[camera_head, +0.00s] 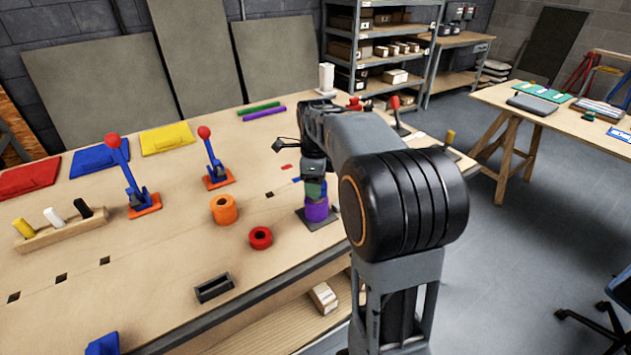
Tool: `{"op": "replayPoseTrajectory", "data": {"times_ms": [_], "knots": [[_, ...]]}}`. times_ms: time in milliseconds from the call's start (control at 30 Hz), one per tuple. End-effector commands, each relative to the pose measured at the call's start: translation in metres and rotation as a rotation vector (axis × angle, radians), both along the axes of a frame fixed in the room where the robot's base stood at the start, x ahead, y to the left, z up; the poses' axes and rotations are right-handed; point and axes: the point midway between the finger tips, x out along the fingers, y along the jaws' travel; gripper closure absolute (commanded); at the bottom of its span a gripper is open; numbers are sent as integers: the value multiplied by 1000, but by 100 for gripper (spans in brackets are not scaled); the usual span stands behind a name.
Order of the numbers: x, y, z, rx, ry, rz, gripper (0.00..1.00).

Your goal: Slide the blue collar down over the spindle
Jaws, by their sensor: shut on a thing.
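My gripper (314,174) points down over the spindle's dark base plate (328,222), near the table's right edge. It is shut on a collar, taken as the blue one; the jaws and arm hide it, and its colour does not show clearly. A green band (314,188) shows just under the gripper. A purple collar (316,211) sits below that on the base plate. The spindle itself is hidden, so I cannot tell whether the held collar is around it or above it.
An orange collar (224,209) and a red collar (260,238) lie left of the stack. Two red-knobbed levers (209,160) (128,175) stand farther left. A black open box (214,288) sits near the front edge. Coloured panels (167,139) lie at the back left.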

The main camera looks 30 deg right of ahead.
Motion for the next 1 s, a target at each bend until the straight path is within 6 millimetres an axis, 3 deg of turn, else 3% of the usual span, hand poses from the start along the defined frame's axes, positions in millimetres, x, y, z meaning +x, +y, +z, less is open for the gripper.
{"op": "replayPoseTrajectory", "data": {"times_ms": [900, 933, 1000], "knots": [[0, 0, -23, 0, -1, 0, 81], [0, 0, -22, 0, -1, 0, 43], [0, 0, -22, 0, -1, 0, 37]]}}
